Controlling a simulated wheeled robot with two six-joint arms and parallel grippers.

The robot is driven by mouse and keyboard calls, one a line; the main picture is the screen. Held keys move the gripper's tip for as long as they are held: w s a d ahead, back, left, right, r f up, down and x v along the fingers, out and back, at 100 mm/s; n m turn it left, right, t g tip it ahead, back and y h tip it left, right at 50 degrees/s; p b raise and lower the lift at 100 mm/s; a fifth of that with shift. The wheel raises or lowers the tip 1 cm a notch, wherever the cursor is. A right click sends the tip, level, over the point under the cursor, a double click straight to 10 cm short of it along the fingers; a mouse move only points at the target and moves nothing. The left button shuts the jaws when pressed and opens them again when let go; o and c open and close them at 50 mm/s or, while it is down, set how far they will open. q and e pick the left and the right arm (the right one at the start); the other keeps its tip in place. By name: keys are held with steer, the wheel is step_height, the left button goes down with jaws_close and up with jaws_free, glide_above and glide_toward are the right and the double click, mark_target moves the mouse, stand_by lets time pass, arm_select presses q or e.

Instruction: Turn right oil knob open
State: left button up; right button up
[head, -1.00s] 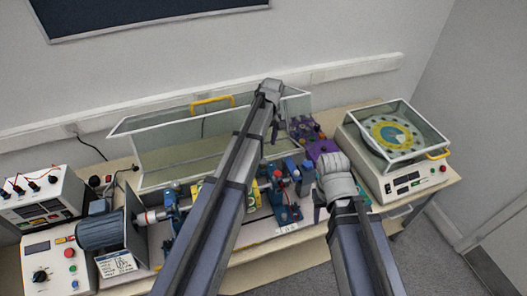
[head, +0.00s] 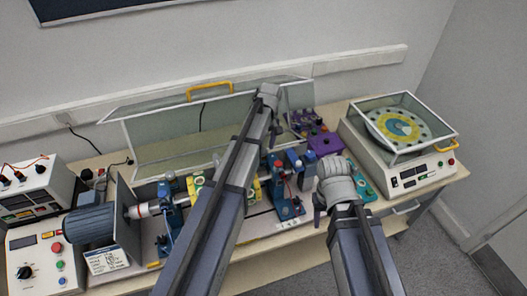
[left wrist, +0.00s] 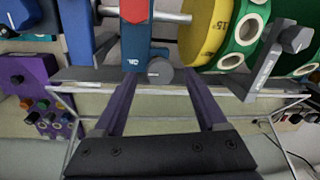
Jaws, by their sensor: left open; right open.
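In the left wrist view a small round grey knob (left wrist: 160,71) sits on the blue bearing block (left wrist: 134,46) with a red part and white lettering. My left gripper (left wrist: 160,84) is open, its two purple fingers pointing toward the knob, one on each side. Contact cannot be told. In the head view a blue bearing block with a red part (head: 288,203) stands right of my left arm; its knob is not clear there. My left gripper (head: 275,132) hangs at the arm's end, partly hidden. My right gripper (head: 318,206) is open, over the bench's front right.
A blue motor (head: 90,223) and control boxes stand at the left. A clear cover with a yellow handle (head: 209,88) is tilted up behind the rig. A purple box (head: 325,143) and a turntable unit (head: 400,165) are at the right. Yellow and green discs (left wrist: 210,35) flank the block.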

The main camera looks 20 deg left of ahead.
arm_select(q)
jaws_close()
stand_by(0.7)
